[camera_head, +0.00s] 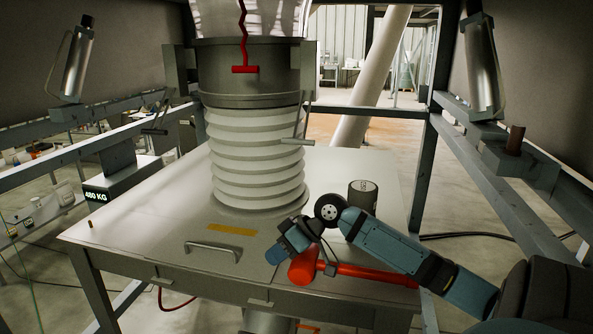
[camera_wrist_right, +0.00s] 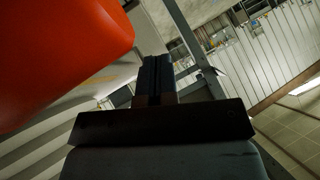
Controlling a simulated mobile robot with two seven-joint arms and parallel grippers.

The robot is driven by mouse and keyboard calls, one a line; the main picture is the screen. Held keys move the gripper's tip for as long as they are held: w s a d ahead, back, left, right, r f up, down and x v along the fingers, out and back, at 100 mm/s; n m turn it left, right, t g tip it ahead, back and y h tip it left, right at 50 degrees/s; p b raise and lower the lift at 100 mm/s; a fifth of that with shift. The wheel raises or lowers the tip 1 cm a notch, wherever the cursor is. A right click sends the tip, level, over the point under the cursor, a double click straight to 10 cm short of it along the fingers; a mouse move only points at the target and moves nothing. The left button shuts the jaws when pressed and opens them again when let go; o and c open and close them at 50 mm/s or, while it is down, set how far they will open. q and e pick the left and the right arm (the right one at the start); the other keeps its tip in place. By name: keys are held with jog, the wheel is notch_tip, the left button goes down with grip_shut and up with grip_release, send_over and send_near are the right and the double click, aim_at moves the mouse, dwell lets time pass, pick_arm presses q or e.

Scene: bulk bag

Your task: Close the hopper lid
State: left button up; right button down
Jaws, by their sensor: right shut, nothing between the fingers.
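The grey hopper top (camera_head: 150,215) is flat, with a metal handle (camera_head: 213,249) and a yellow strip on its front part. I cannot tell whether this front lid lies fully flush. A red mallet (camera_head: 350,270) lies at the front right, its handle pointing right. My right gripper (camera_head: 277,254) is shut and empty, beside the mallet head and right of the handle; I cannot tell if it touches the mallet. My left gripper is out of view.
A white ribbed bellows (camera_head: 256,155) rises from the hopper top under a metal collar (camera_head: 250,85). A dark can (camera_head: 363,196) stands behind my right arm. Frame posts and rails (camera_head: 421,170) bound both sides. The left of the top is mostly clear.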

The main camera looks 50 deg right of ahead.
jog(key=shift+r, duration=0.5)
notch_tip(320, 180, up, 19)
dwell(0.4)
